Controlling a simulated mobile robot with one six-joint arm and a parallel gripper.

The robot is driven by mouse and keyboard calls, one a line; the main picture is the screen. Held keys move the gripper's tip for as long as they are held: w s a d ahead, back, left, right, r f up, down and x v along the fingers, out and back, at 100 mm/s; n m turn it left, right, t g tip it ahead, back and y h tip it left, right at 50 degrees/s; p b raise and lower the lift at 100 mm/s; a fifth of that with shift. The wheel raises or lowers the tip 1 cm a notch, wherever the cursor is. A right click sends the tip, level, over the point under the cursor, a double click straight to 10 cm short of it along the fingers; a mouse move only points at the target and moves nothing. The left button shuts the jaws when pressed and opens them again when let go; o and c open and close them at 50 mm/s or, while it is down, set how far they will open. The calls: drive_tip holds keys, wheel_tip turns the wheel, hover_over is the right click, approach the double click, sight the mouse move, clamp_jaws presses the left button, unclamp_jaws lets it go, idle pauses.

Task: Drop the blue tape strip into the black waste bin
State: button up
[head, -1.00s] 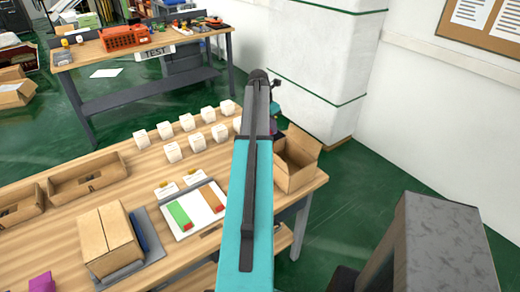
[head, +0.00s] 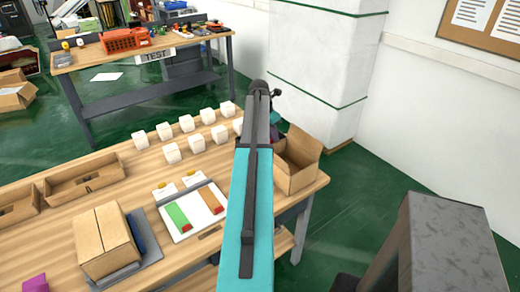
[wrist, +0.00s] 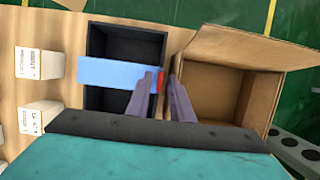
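The blue tape strip (wrist: 108,72) lies level across the black waste bin (wrist: 97,35) in the wrist view. Its left end overlaps the bin's left rim in the picture, and it seems to be above the bin. My gripper (wrist: 162,82) has its two fingers close together around the strip's red end block (wrist: 160,81), near the bin's right wall. It looks shut on that block, though the contact at the right finger is hard to see. In the head view my arm hides the bin, the strip and the fingertips.
An open cardboard box (head: 297,178) stands right of the bin; it also shows in the wrist view (wrist: 212,92). Several white boxes (head: 172,153) stand in rows at left. A white board (head: 181,232) carries a green strip (head: 178,215) and a brown strip (head: 208,198).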

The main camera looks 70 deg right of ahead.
idle(0.4)
drive_tip(key=shift+b+v, duration=1.5)
drive_tip(key=shift+v, duration=5.4)
drive_tip(key=shift+a, duration=0.1)
